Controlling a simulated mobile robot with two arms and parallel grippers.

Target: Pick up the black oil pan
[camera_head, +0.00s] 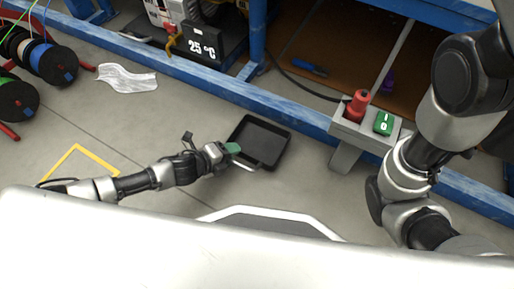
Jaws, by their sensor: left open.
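The black oil pan (267,141) is a shallow, square black tray lying on the grey floor, in front of the blue beam. My left gripper (232,151) reaches in from the left and is at the pan's left edge, its green fingertip overlapping the rim in the picture. It is open, and I cannot tell whether it touches the pan. My right arm is folded at the right side; its gripper does not show.
A blue beam (213,88) runs across behind the pan. A grey post with a red knob (358,106) and a green switch (383,123) stands to the right. Cable reels (52,62) and a crumpled clear sheet (127,78) are at the left.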

